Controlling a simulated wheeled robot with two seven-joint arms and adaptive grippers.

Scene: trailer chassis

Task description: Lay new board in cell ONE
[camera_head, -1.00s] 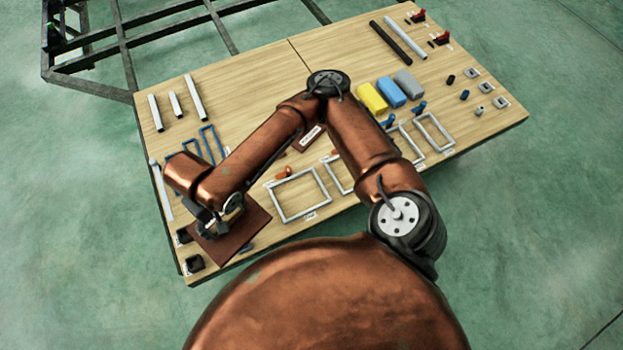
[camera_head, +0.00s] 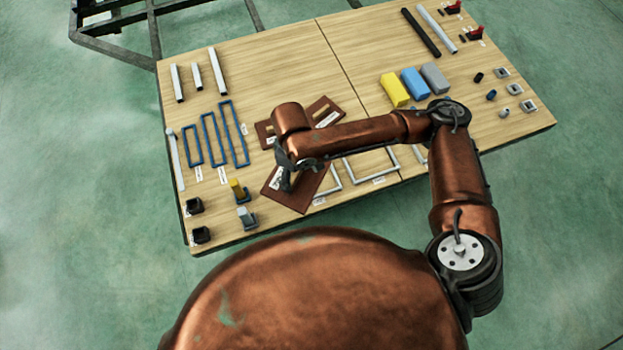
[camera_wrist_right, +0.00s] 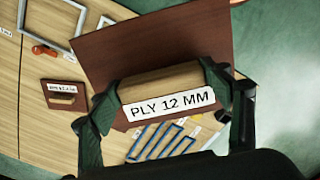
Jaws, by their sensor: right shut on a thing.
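My right gripper (camera_head: 287,180) is shut on a brown board (camera_head: 312,188) and holds it at the near side of the table, partly over a silver frame. In the right wrist view, the board (camera_wrist_right: 150,45) reads "PLY 12 MM", and a wood-toned patch shows between the fingers of the right gripper (camera_wrist_right: 162,88). I cannot tell whether that patch is a handle or a slot. Smaller brown boards, one left (camera_head: 264,134) and one right (camera_head: 325,108), lie beyond it. No mark for cell ONE is readable. The left gripper is not in view.
Silver frames (camera_head: 372,178) lie along the near edge, blue frames (camera_head: 210,138) at the left. Yellow (camera_head: 394,90), blue and grey blocks stand at the right. A dark metal chassis (camera_head: 115,22) stands beyond the table. The table's (camera_head: 275,75) far middle is clear.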

